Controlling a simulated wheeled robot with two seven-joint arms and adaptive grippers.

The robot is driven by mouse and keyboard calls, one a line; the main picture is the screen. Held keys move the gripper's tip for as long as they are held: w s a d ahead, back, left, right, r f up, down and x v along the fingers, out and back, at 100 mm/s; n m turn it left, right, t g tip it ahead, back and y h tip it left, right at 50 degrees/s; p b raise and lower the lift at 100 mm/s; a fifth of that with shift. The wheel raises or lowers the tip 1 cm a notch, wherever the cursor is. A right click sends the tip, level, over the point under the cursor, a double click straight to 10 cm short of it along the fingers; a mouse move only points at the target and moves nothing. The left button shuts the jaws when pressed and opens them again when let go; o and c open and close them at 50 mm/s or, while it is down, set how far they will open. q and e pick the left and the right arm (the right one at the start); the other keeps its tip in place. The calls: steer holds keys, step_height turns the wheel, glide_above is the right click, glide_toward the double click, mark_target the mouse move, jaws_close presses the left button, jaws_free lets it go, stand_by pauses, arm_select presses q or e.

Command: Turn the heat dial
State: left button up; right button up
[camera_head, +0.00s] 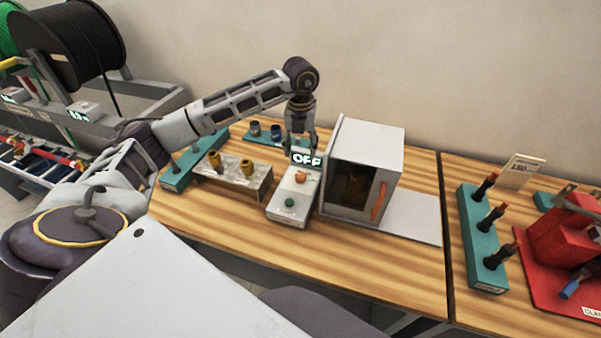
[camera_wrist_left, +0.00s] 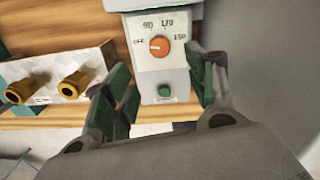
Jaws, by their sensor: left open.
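The heat dial (camera_wrist_left: 159,47) is an orange knob on a white control box (camera_head: 287,214). In the left wrist view, marks around it read OFF, 90, 170 and 150, though the small print is hard to read. The dial also shows in the head view (camera_head: 300,177), below a lit display (camera_head: 306,159) reading OFF. A green button (camera_wrist_left: 164,90) sits on the box's front. My left gripper (camera_head: 301,148) is open and empty above the back of the box, pointing down. In the left wrist view its fingers (camera_wrist_left: 165,82) stand apart on either side of the box. My right gripper is out of view.
A white oven (camera_head: 372,146) with an orange handle stands right of the box. A metal holder (camera_head: 225,187) with brass bushings stands left. Teal racks (camera_head: 178,180) lie farther left and at the back. A red fixture (camera_head: 560,250) is on the right table. The front table area is clear.

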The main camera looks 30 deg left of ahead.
mark_target(300, 175)
arm_select(q)
step_height(300, 175, down, 11)
steer(key=shift+f+p, duration=0.2)
steer(key=shift+p, duration=0.9)
steer(key=c, duration=1)
